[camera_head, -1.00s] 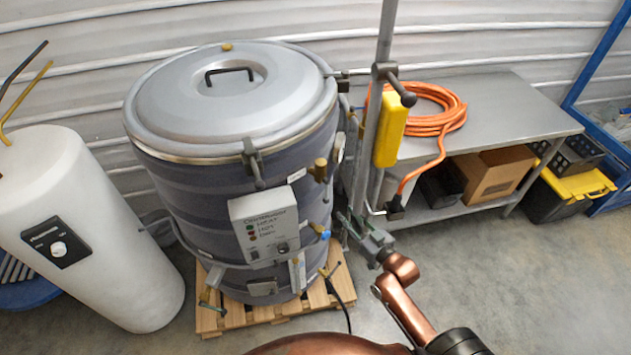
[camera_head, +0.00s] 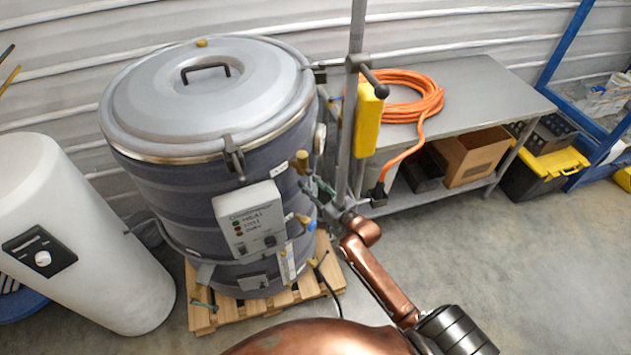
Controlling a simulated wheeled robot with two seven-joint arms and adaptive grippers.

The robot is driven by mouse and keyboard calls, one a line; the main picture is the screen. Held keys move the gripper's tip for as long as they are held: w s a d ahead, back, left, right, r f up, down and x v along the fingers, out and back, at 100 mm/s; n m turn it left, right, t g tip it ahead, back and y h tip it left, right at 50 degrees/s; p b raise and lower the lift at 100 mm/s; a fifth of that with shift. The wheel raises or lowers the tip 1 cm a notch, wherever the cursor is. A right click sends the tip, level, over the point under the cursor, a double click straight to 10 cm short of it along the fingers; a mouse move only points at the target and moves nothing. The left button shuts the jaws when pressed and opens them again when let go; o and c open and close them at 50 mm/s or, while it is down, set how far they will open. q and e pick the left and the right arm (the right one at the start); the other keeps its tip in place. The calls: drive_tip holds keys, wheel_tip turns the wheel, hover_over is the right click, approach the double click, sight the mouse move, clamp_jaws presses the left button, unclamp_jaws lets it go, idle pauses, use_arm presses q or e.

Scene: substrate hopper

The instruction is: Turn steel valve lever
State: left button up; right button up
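The large grey drum (camera_head: 165,185) with a domed lid stands on a wooden pallet, with a white control box (camera_head: 250,220) on its front. I cannot tell which small part is the steel lever. My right gripper (camera_head: 312,194) is just right of the drum, close to these fittings. Its fingers look spread and nothing shows between them; contact with a fitting cannot be made out. My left gripper is not in view.
A thin upright post (camera_head: 348,120) carrying a yellow box (camera_head: 368,120) stands close beside my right gripper. A white cylinder (camera_head: 95,240) stands left of the drum. A steel table (camera_head: 480,90) with an orange hose (camera_head: 415,95) is behind.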

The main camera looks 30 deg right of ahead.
drive_tip(key=shift+c, duration=0.5)
clamp_jaws()
